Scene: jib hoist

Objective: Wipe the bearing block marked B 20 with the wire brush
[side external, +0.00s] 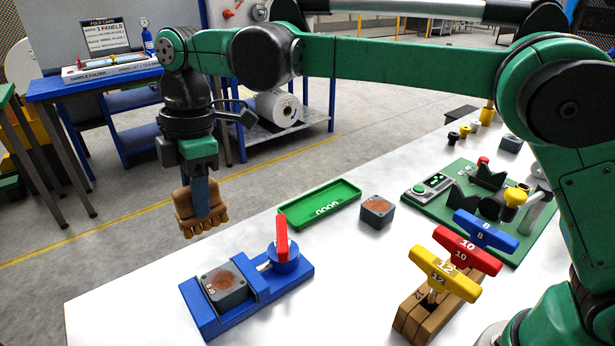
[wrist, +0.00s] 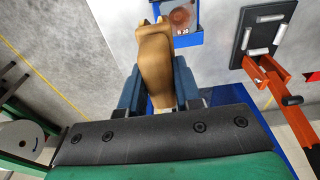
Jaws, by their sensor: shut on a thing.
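My gripper (side external: 202,190) is shut on the wire brush (side external: 197,221), which has a brown wooden body and tan bristles pointing down. In the wrist view the brush (wrist: 154,62) sits between the two blue fingers. The grey bearing block (side external: 226,284), with a rusty brown top, sits in a blue clamp fixture (side external: 286,292) at the front left of the table. In the wrist view the block (wrist: 180,15) reads B 20, and the brush partly hides its left side.
The fixture has a red-handled clamp (side external: 282,239). Behind it lie a green tray (side external: 345,189) and another rusty-topped block (side external: 377,209). A wooden rack (side external: 407,315) holds yellow, red and blue T-handles. A green board (side external: 420,205) stands at the right. Bare white table lies left of the tray.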

